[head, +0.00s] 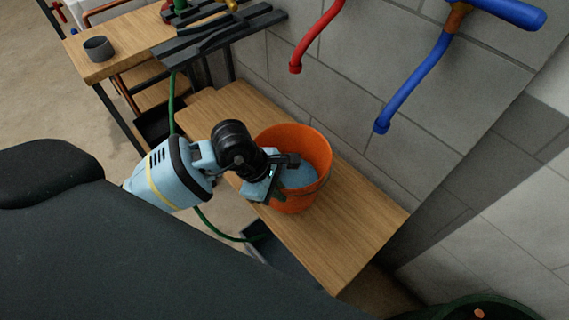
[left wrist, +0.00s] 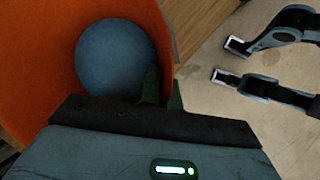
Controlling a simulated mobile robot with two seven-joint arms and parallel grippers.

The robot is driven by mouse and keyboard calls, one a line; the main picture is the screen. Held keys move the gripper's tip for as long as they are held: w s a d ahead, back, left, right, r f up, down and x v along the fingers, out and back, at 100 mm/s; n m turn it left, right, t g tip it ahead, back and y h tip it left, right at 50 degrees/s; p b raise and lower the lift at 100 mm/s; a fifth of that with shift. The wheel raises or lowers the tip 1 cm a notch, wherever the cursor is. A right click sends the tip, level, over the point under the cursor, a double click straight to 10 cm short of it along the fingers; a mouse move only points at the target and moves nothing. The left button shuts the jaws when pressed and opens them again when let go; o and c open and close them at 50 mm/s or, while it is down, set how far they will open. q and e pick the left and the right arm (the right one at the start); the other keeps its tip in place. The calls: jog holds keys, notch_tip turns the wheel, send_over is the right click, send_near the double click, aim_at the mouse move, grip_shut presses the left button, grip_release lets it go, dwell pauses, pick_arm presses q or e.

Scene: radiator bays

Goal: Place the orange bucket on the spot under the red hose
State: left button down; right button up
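The orange bucket (head: 300,139) is upright at the wooden bench (head: 345,235), with a round blue surface inside it. I cannot tell whether its base touches the bench. My left gripper (head: 281,178) is at its near left rim. In the left wrist view its green fingers (left wrist: 164,90) lie on either side of the bucket wall (left wrist: 45,45), closed on it. The red hose (head: 317,38) hangs from the wall above and behind the bucket. No marked spot shows under it. My right gripper (left wrist: 231,61) is open and empty above the floor in the left wrist view.
A blue hose (head: 410,82) hangs to the right of the red one. A higher wooden table (head: 125,42) with a dark cup (head: 98,48) and black racks (head: 215,38) stands at the upper left. The bench is bare toward its near right end. A green hose (head: 211,225) runs below.

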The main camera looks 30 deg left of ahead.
pick_arm(q)
jog(key=shift+w+a+f, duration=0.6)
jog(key=shift+w+f, duration=0.1)
jog(key=shift+w, duration=1)
jog(key=shift+w+a+f, duration=0.65)
jog(key=shift+w+f, duration=0.05)
jog(key=shift+w, duration=0.95)
jog(key=shift+w+a+f, duration=0.6)
jog(key=shift+w+f, duration=0.1)
jog(key=shift+w, duration=1)
jog(key=shift+f, duration=0.15)
jog(key=c, duration=1.6)
grip_release()
jog(key=shift+s+f, duration=0.1)
jog(key=shift+s, duration=0.05)
jog(key=v, duration=1.2)
jog(key=shift+p, duration=0.35)
jog(key=shift+s, duration=0.1)
